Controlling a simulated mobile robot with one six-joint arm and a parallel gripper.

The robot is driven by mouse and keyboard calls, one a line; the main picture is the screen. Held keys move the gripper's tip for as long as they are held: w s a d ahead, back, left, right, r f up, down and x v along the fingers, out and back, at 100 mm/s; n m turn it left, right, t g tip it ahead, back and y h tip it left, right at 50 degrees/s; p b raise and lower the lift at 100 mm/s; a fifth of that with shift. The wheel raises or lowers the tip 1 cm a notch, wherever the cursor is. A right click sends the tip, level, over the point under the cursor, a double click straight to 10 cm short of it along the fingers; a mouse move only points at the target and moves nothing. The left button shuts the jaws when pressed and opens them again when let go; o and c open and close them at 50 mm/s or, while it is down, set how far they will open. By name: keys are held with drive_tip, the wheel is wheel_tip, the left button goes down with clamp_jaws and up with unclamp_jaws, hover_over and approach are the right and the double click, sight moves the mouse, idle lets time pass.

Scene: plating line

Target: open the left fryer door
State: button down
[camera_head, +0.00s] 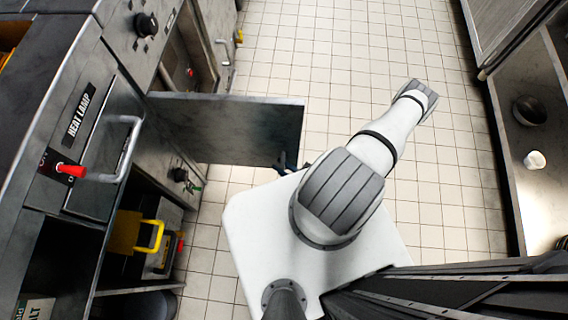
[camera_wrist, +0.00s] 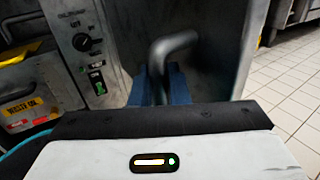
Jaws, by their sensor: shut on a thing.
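The fryer door (camera_head: 235,130) is a flat grey metal panel in the head view. It stands swung out from the cabinet front, roughly square to it, over the tiled floor. In the wrist view the door (camera_wrist: 215,55) fills the middle right. Its curved metal handle (camera_wrist: 172,43) rises between the blue fingers of my gripper (camera_wrist: 165,85), which is shut on it. In the head view my gripper (camera_head: 284,163) is at the door's outer end, mostly hidden by my arm.
A control panel with a black knob (camera_wrist: 82,42) and a green switch (camera_wrist: 99,86) is left of the door. A yellow-handled thing (camera_head: 150,235) sits in the open bay below the heat lamp unit (camera_head: 82,115). A counter (camera_head: 548,190) stands at right; tiled floor (camera_head: 330,50) between is clear.

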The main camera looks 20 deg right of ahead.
drive_tip(key=shift+d, duration=0.1)
drive_tip(key=c, duration=1.5)
unclamp_jaws()
drive_tip(key=shift+o, duration=0.2)
drive_tip(key=shift+s, duration=0.15)
drive_tip(key=v, duration=0.7)
drive_tip(key=shift+s+d+p, duration=0.15)
drive_tip(key=shift+s+p, duration=0.05)
drive_tip(key=shift+p, duration=0.25)
